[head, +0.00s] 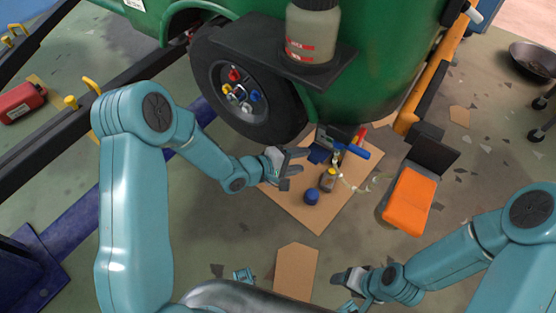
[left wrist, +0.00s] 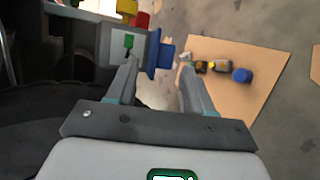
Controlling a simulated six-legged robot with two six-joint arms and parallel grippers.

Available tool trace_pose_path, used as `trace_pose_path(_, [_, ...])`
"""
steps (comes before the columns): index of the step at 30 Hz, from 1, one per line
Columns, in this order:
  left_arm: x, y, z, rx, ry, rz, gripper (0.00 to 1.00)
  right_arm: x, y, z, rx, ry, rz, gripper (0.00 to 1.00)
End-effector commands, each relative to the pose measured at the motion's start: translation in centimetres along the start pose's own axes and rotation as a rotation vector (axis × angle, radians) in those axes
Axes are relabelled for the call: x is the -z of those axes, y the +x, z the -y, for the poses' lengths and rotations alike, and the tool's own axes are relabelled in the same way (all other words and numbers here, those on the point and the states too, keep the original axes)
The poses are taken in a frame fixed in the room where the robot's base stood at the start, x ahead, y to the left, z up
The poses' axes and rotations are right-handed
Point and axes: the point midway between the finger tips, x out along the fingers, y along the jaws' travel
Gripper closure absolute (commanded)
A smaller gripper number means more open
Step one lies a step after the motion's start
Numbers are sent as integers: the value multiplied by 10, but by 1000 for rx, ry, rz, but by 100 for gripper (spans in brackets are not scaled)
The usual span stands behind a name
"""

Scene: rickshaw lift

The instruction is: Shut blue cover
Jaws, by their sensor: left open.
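A small grey box (head: 337,134) sits below the green vehicle body, just right of the wheel. Blue parts show on it: a flap-like piece (head: 318,155) low on its left and a bar (head: 352,150) sticking out to the right. In the left wrist view a blue piece (left wrist: 160,55) stands out from the box's face (left wrist: 110,46), in line with the gap between my fingers. I cannot tell which blue part this is. My left gripper (head: 293,169) is open and empty, just left of the box. My right gripper (head: 345,280) is low and away from it; its jaw gap is unclear.
A cardboard sheet (head: 290,205) on the floor holds a small bottle (head: 328,181) and a blue-capped item (head: 311,197). The wheel (head: 245,85) is close above my left gripper. An orange-and-black object (head: 408,200) stands to the right. Floor between the arms is mostly free.

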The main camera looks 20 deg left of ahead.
Motion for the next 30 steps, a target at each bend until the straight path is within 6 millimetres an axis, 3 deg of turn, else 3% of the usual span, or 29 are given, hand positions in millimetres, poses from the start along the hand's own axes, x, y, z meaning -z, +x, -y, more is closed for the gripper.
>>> trace_pose_path(3, [0, -34, -2, 1, -2, -4, 48, 0, -9, 3, 0, 0, 0, 36])
trace_pose_path(9, [1, -70, -1, 2, -2, -3, 48, 0, -15, 6, 0, 0, 0, 36])
trace_pose_path(15, [0, -82, 1, 2, 0, 0, 48, 0, -17, 6, 0, 0, 0, 36])
trace_pose_path(22, [0, -83, 1, 2, 0, 1, 48, 0, -17, 6, 0, 0, 0, 36])
trace_pose_path(23, [0, -83, 1, 2, 0, 1, 55, 0, -17, 6, 0, 0, 0, 36])
trace_pose_path(27, [0, -82, -1, -6, -41, 1, 100, 0, -17, 6, 0, 0, -1, 36])
trace_pose_path(30, [2, -83, -12, -59, -132, -3, 100, 1, -17, 6, 0, -1, -5, 36])
